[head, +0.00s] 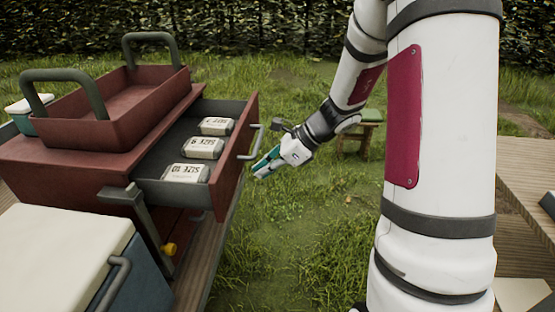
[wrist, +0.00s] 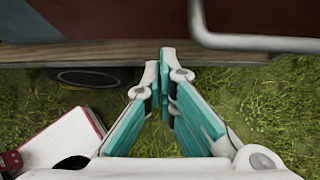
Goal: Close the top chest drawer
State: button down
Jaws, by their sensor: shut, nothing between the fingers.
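The top drawer (head: 222,176) of the red chest (head: 80,170) is pulled out to the right in the head view. Several packets marked with sizes lie inside it. Its grey handle (head: 250,142) is on the red front panel, and the handle also shows at the top right of the wrist view (wrist: 255,42). My gripper (head: 262,170) is just right of the drawer front, near the handle, pointing toward it. In the wrist view the teal fingers (wrist: 165,62) are together and empty. The handle is beside the fingers, not between them. I cannot tell whether the fingers touch the drawer front.
A red tray with grey handles (head: 115,115) stands on the chest. A blue cooler with a white lid (head: 65,250) stands in front. A wooden stool (head: 360,130) stands behind my arm. A wooden table (head: 520,190) is at right. Open grass (head: 300,240) lies between.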

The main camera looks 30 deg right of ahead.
aim_at(170, 167)
jog(key=shift+w+a, duration=0.6)
jog(key=shift+a, duration=0.2)
jog(key=shift+w+a, duration=0.55)
jog(key=shift+a, duration=0.25)
jog(key=w+a, duration=0.4)
jog(key=a, duration=0.1)
jog(key=w+a, duration=0.4)
jog(key=a, duration=0.2)
jog(key=w+a, duration=0.3)
jog(key=a, duration=0.2)
jog(key=shift+w+a+r+b, duration=0.1)
jog(key=shift+w+a+b, duration=0.05)
jog(key=shift+w+b, duration=0.2)
jog(key=shift+a, duration=0.1)
